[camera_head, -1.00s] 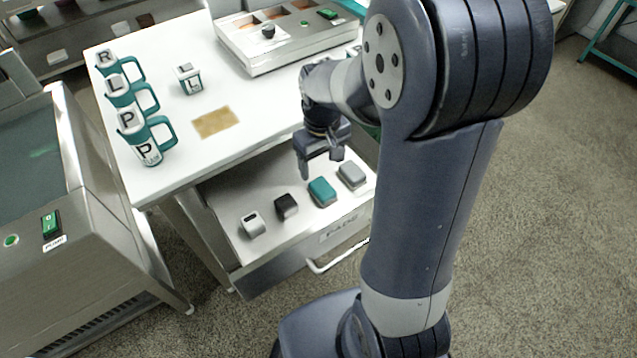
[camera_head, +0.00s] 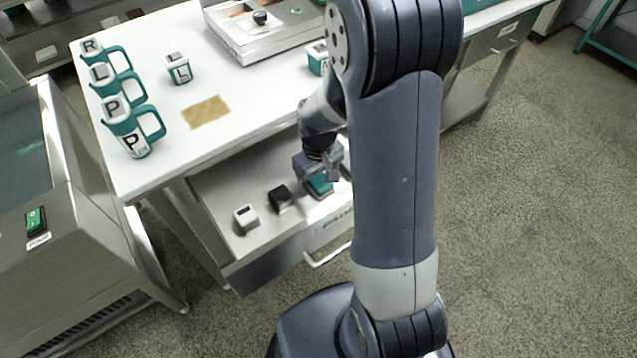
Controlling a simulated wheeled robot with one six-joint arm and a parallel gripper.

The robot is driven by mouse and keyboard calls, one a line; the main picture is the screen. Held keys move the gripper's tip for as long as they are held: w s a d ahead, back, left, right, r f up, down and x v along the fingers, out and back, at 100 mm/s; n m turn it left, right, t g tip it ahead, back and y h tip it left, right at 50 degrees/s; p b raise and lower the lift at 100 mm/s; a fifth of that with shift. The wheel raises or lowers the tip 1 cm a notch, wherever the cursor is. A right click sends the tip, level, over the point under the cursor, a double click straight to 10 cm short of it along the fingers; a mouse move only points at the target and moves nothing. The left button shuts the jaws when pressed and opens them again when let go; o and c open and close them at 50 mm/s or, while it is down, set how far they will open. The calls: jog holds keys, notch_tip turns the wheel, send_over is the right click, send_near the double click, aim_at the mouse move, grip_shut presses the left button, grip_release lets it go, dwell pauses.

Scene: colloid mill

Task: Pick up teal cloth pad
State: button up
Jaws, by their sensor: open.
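The teal cloth pad (camera_head: 321,187) lies in the open drawer (camera_head: 237,191) under the white table. My gripper (camera_head: 321,178) is open and low over the pad, with its fingers pointing down. The gripper and wrist cover part of the pad. I cannot tell whether the fingers touch it.
A black block (camera_head: 279,197) and a white-grey block (camera_head: 246,217) sit left of the pad in the drawer. The white tabletop (camera_head: 240,125) overhangs the drawer's back.

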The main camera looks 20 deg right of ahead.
aim_at(318, 178)
jog(key=shift+c, duration=0.3)
jog(key=c, duration=1)
notch_tip(318, 178, up, 10)
jog(key=shift+p, duration=1.15)
jog(key=o, duration=0.4)
jog(key=c, duration=0.3)
